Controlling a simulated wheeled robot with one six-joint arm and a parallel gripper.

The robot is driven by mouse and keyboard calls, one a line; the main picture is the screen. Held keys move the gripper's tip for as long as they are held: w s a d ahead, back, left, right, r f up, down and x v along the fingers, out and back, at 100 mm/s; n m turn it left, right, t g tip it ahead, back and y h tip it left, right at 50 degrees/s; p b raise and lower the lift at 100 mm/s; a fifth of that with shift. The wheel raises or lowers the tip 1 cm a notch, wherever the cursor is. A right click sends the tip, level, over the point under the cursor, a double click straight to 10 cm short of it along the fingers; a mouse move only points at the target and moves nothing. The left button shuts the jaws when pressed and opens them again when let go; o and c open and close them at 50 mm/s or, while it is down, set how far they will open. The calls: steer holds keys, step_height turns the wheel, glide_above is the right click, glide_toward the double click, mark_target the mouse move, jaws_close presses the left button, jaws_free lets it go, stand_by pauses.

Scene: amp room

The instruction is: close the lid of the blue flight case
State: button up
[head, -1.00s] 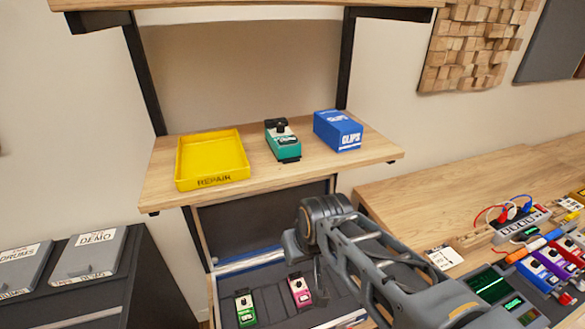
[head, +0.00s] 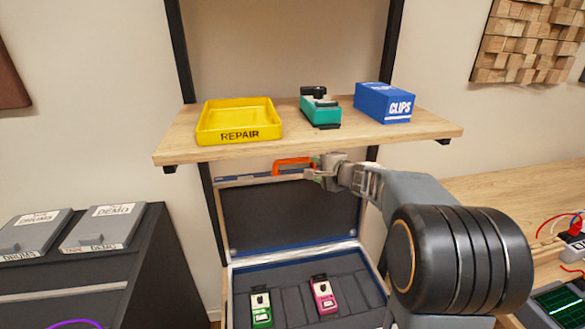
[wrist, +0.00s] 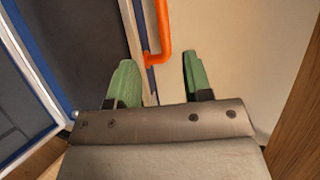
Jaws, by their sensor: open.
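The blue flight case (head: 291,252) stands open below the shelf. Its lid (head: 290,212) is raised upright, with a dark lining and an orange handle (head: 293,162) on its top edge. My gripper (head: 318,172) is at the right end of the handle, just under the shelf. In the wrist view my two green fingers (wrist: 158,72) are apart. The lid edge (wrist: 143,60) and the lower end of the orange handle (wrist: 163,35) show between them, nearer the left finger. I cannot tell whether either finger touches the lid.
A green pedal (head: 261,308) and a pink pedal (head: 323,296) sit in the case. The wooden shelf (head: 165,153) is close above the lid, bearing a yellow REPAIR tray (head: 205,133), a teal pedal (head: 321,112) and a blue CLIPS box (head: 384,103). A workbench (head: 475,200) stands to the right.

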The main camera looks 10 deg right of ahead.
mark_target(294, 161)
steer(key=p+x, duration=0.1)
steer(key=x, duration=0.6)
steer(key=p+x, duration=0.1)
steer(key=x, duration=0.6)
steer(key=shift+w+d+r, duration=0.1)
steer(key=shift+d, duration=0.15)
jaws_close()
